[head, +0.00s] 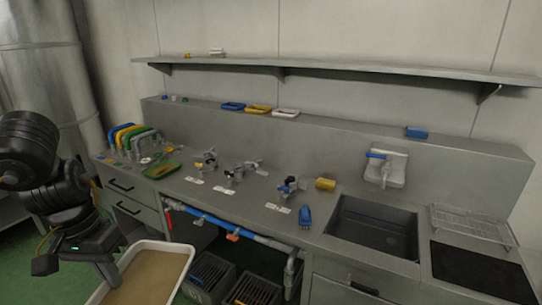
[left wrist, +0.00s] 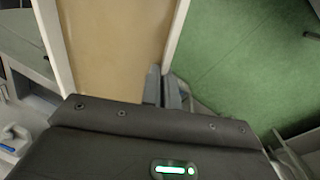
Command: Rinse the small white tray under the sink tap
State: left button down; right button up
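A small white tray (head: 286,113) lies on the ledge behind the counter, at the right of a blue and a yellow one. The sink (head: 372,236) is set into the counter at the right and looks empty. The tap (head: 384,166) with a blue lever is on the wall above it. My left gripper (head: 110,278) is far from these, at the lower left, over the left rim of a larger white-rimmed tan tray (head: 150,279). In the left wrist view its fingers (left wrist: 163,88) are close together at that tray's rim; a grip is not clear. My right gripper is not in view.
Valve fittings (head: 290,186), a yellow sponge (head: 325,184) and a blue brush (head: 305,216) are on the counter left of the sink. A wire rack (head: 470,222) and a black mat (head: 478,272) lie right of it. Dark crates (head: 210,272) stand under the counter.

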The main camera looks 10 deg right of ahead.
aim_at(388, 158)
jog(key=u, duration=1.05)
jog(key=i, duration=0.75)
jog(key=z, duration=0.9)
jog(key=i, duration=0.8)
jog(key=z, duration=0.8)
